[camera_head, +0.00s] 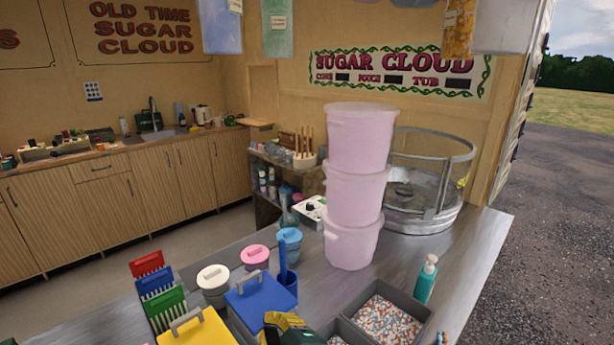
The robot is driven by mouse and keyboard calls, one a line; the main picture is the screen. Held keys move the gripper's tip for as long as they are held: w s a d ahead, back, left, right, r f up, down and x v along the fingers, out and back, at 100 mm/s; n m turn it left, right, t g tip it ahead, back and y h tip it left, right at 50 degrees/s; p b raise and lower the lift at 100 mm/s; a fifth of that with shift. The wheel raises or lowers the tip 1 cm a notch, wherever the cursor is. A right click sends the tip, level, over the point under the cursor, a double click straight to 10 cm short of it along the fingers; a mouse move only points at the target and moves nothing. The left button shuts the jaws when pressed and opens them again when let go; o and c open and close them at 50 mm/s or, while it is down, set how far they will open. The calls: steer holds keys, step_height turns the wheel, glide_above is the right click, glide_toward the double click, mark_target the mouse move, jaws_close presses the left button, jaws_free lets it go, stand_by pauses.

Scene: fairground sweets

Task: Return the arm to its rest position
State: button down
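I cannot make out my gripper in the head view. A black and yellow shape (284,325) shows at the bottom edge, beside the blue-lidded box. It is cut off by the frame, and I cannot tell what it is. No fingers of mine and nothing held can be seen.
A grey counter (468,246) carries stacked pink tubs (356,190), a round metal machine (428,185), a sprinkle tray (384,318), a green pump bottle (427,279), a blue-lidded box (259,297) and a yellow-lidded box (203,329). Bags hang above. The counter's right side is clear.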

steer(key=s+d+r+m+t+h, duration=0.4)
steer(key=s+d+r+m+t, duration=0.25)
steer(key=r, duration=0.45)
steer(key=s+d+r+m+t+h, duration=0.4)
steer(key=s+d+r+m, duration=0.25)
steer(key=r+m, duration=0.35)
step_height(320, 180, up, 39)
steer(key=m+p, duration=0.2)
steer(key=p, duration=3.6)
steer(key=shift+s+a+f, duration=0.15)
steer(key=shift+s+a, duration=0.05)
steer(key=shift+s, duration=0.2)
